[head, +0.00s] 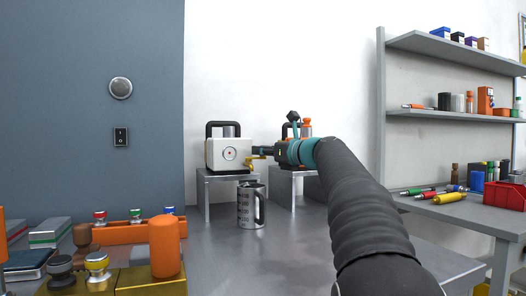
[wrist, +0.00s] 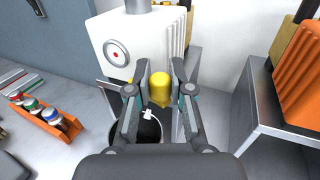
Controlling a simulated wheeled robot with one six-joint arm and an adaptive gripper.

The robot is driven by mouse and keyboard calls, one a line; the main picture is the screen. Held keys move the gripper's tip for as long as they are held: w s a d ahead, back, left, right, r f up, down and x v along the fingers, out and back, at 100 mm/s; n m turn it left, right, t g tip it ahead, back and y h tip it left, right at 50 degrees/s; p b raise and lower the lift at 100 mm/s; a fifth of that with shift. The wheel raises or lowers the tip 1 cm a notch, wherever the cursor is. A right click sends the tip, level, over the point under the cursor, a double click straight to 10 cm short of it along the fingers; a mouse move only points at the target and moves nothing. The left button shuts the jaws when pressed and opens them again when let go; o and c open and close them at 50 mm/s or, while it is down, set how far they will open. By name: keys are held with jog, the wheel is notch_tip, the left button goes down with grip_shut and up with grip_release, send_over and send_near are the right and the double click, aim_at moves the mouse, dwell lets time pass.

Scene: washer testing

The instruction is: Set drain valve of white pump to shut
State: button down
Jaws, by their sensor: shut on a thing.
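The white pump (head: 222,153) stands on a metal riser left of my gripper. It has a black handle and a round dial with a red centre, which also shows in the wrist view (wrist: 116,50). Its yellow drain valve (head: 257,157) sticks out low on its right side. In the wrist view the yellow valve knob (wrist: 158,92) is between the fingers of my gripper (wrist: 160,78), which is shut on it. In the head view my gripper (head: 264,152) reaches the valve from the right. The fingers hide part of the valve, and I cannot tell its setting.
A metal measuring mug (head: 245,207) stands in front of the riser (head: 203,180), below the valve. A second riser (wrist: 285,140) bears an orange unit (wrist: 301,87) to the right.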

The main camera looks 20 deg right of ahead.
jog(key=shift+w+d+r+n+g+y+p, duration=0.15)
jog(key=shift+w+r+n+g+y+p, duration=0.2)
jog(key=shift+y+p, duration=0.6)
jog(key=n+y+p, duration=0.1)
jog(key=p, duration=0.1)
jog(key=n+g+y+p, duration=0.1)
jog(key=p, duration=0.1)
jog(key=shift+w+g, duration=0.25)
jog(key=shift+w+f+n+g+y+p, duration=0.15)
jog(key=shift+n+g+y+p, duration=0.05)
jog(key=shift+n+g+y, duration=0.3)
jog(key=shift+w+f+n+g+y+p, duration=0.1)
jog(key=shift+f+n+g+y+p, duration=0.05)
jog(key=shift+n+g+y, duration=0.35)
jog(key=c, duration=1)
grip_release()
